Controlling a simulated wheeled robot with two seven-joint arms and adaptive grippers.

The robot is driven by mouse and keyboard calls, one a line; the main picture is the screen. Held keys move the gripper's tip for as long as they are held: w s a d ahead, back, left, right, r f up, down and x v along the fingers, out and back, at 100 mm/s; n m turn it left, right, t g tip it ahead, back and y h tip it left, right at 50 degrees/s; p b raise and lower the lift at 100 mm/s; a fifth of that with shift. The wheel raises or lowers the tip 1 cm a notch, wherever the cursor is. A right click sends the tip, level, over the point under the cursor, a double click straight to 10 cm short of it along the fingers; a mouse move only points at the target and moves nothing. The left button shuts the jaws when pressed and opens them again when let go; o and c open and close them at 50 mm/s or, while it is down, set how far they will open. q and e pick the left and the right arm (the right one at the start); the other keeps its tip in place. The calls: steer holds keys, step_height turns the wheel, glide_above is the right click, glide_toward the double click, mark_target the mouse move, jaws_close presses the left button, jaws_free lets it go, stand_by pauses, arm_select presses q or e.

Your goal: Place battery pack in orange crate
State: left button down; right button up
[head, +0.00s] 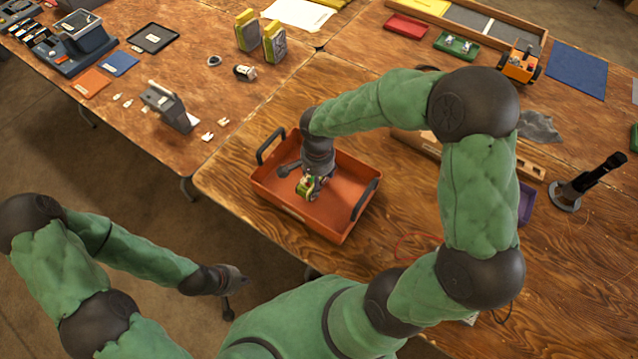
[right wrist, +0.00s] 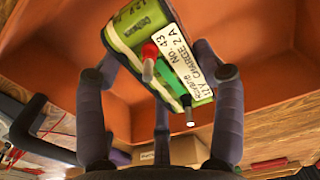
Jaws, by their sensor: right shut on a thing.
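The battery pack (head: 306,186) is a green block with a white label, a red terminal and a dark one. It fills the top of the right wrist view (right wrist: 135,30). My right gripper (head: 312,188) is shut on it, with fingers on both sides. Pack and gripper are inside the outline of the orange crate (head: 318,226), a shallow open box with dark handles. I cannot tell whether the pack touches the crate floor. My left gripper (head: 236,284) is low at left, away from the crate, seemingly empty; its finger opening is unclear.
Two yellow-and-grey packs (head: 274,43) stand on the far left table. A grey handheld device (head: 168,107) is left of the crate. A black stand (head: 567,194) is at right. Bare wood lies around the crate's left side.

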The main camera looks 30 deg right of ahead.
steer(key=shift+w+d+f, duration=0.2)
steer(key=shift+f, duration=0.05)
steer(key=shift+w+d+f+b, duration=0.1)
steer(key=shift+f+b, duration=0.25)
steer(key=shift+f, duration=0.55)
steer(key=shift+w+d+f+b, duration=0.1)
steer(key=shift+f+b, duration=0.25)
steer(key=shift+f, duration=0.55)
steer(key=shift+f, duration=0.2)
steer(key=o, duration=1.7)
steer(key=shift+s, duration=0.1)
steer(key=shift+r, duration=0.1)
steer(key=shift+r, duration=0.2)
step_height(320, 180, up, 12)
steer(key=p, duration=0.4)
steer(key=shift+f, duration=0.1)
